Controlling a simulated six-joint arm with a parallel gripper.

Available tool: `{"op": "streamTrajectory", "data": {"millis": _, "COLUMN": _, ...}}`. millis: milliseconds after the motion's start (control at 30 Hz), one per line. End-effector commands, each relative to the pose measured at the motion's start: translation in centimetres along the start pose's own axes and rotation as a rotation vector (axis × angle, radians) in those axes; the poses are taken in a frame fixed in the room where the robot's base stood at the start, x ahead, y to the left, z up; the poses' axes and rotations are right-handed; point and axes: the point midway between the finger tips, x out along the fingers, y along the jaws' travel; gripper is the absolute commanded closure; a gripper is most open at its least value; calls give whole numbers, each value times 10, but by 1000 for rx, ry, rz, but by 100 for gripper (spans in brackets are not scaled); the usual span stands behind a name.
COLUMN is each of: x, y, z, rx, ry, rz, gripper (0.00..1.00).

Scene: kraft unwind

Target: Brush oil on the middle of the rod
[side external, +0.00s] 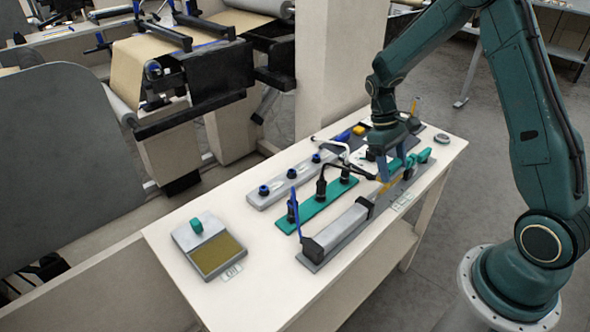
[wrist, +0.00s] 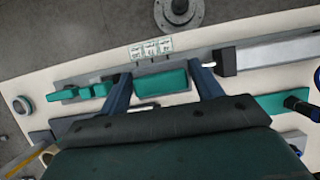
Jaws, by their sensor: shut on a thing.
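My gripper (side external: 384,178) is over the grey rail on the right of the bench. In the wrist view its two fingers (wrist: 163,88) are shut on a teal block (wrist: 160,82), one at each end. This may be the brush; its underside is hidden. A yellowish patch shows beneath the fingers in the side view, too small to identify. The long grey body (side external: 340,228) with a black end (wrist: 224,62) lies in line with the gripper, and teal end parts (side external: 418,160) are on the other side. The rod between is mostly hidden. The oil tray (side external: 192,269) with an olive pad stands at the front left.
A teal plate (side external: 312,208) with dark fittings and a grey plate (side external: 262,199) with several blue-topped knobs lie beside the rail. An upright blue piece (side external: 295,212) stands near the body's end. A small round item (side external: 442,139) sits at the far corner.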

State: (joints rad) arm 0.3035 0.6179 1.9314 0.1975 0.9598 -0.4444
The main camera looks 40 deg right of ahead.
Motion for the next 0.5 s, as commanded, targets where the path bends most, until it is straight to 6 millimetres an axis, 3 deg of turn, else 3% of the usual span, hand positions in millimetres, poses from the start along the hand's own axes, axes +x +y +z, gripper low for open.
{"op": "streamTrajectory", "data": {"millis": 500, "x": -29, "y": 0, "z": 12, "rx": 0, "ry": 2, "rz": 0, "gripper": 53}}
